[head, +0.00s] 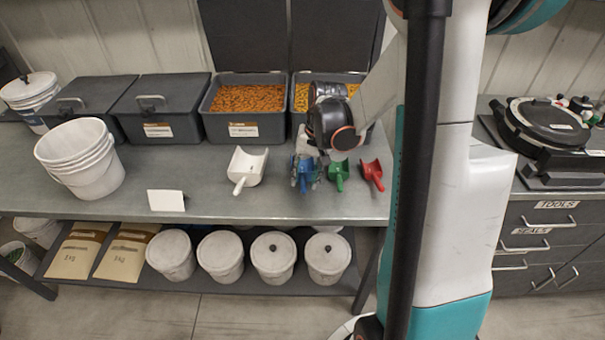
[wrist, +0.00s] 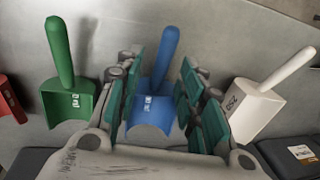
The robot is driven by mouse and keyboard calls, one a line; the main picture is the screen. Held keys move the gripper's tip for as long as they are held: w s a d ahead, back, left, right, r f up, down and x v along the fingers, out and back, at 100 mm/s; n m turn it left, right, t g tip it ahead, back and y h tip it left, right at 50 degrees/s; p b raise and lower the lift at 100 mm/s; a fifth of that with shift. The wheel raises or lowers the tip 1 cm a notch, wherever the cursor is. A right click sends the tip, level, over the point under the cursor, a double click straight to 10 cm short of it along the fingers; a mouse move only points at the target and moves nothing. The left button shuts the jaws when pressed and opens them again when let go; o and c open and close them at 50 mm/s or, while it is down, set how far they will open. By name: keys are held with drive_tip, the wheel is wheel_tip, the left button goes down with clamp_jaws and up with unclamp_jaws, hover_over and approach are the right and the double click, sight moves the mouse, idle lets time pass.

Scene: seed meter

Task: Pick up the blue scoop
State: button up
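The blue scoop (wrist: 156,78) lies on the grey bench between the green and white scoops, its handle pointing away from my gripper in the wrist view. My gripper (wrist: 158,85) is open, with one teal-padded finger on each side of the blue scoop. Gaps show between the pads and the handle, so it does not hold the scoop. In the head view the blue scoop (head: 305,172) is partly hidden by my gripper (head: 305,178), which is over it. How high the fingers are above the bench is hard to tell.
Beside it are a green scoop (head: 339,175), a red scoop (head: 372,174) and a white scoop (head: 247,169). A white card (head: 166,200) stands on the bench (head: 215,205). Bins of orange (head: 244,128) and yellow pieces are behind. Stacked white buckets (head: 81,160) stand left.

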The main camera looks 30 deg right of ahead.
sight(304, 180)
drive_tip(key=f, duration=0.1)
drive_tip(key=f+b, duration=0.1)
drive_tip(key=f, duration=0.1)
drive_tip(key=shift+w+a+f, duration=0.2)
drive_tip(key=shift+w, duration=0.1)
clamp_jaws()
drive_tip(key=shift+r, duration=0.1)
wheel_tip(304, 180, up, 20)
drive_tip(key=p, duration=0.6)
drive_tip(key=shift+p, duration=0.35)
